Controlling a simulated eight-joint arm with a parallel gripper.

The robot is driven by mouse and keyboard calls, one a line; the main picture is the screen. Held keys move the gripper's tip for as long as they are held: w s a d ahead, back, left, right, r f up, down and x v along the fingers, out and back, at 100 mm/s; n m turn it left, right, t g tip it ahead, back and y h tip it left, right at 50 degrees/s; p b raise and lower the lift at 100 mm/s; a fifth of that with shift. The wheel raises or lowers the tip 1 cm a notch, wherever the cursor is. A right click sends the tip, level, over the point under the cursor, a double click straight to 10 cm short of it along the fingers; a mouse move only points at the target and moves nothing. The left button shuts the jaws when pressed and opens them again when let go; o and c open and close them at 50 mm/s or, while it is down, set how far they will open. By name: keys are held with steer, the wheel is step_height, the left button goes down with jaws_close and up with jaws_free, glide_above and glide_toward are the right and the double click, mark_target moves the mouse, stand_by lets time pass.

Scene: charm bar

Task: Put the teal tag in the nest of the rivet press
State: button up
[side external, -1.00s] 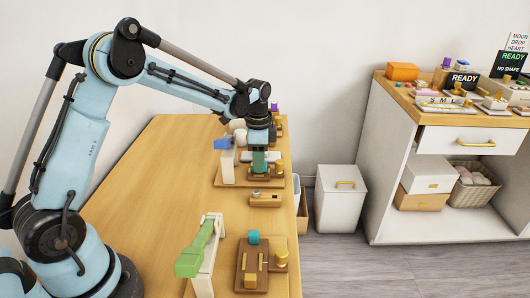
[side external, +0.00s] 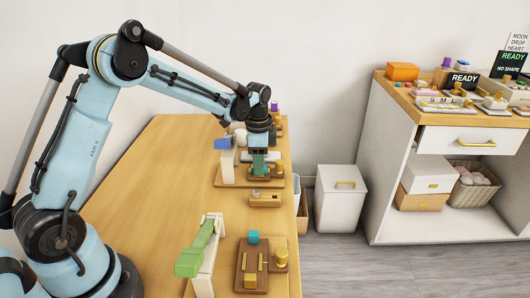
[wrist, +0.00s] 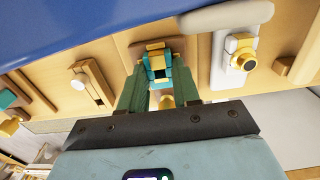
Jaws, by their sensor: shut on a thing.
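My gripper (side external: 259,164) is low over the brown base of the blue-handled press at the far part of the bench. In the wrist view its green fingers (wrist: 158,92) are shut on a small teal tag (wrist: 158,68). The tag is at a small fixture with gold-coloured pieces (wrist: 154,46), which looks like the nest. I cannot tell whether the tag rests in it or is just above. The press has a white upright (side external: 228,166) and a blue handle (side external: 222,143), whose blue surface fills the top of the wrist view. In the side view the fingers hide the tag.
A green-handled press (side external: 196,250) stands nearer, beside a brown board (side external: 243,262) with a teal block (side external: 253,237) and gold parts. A small wooden block with a metal knob (side external: 265,199) lies between the presses. The bench's left side (side external: 160,190) is clear.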

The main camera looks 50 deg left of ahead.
steer(key=o, duration=1)
steer(key=shift+c, duration=0.2)
step_height(320, 180, up, 12)
steer(key=shift+r, duration=0.1)
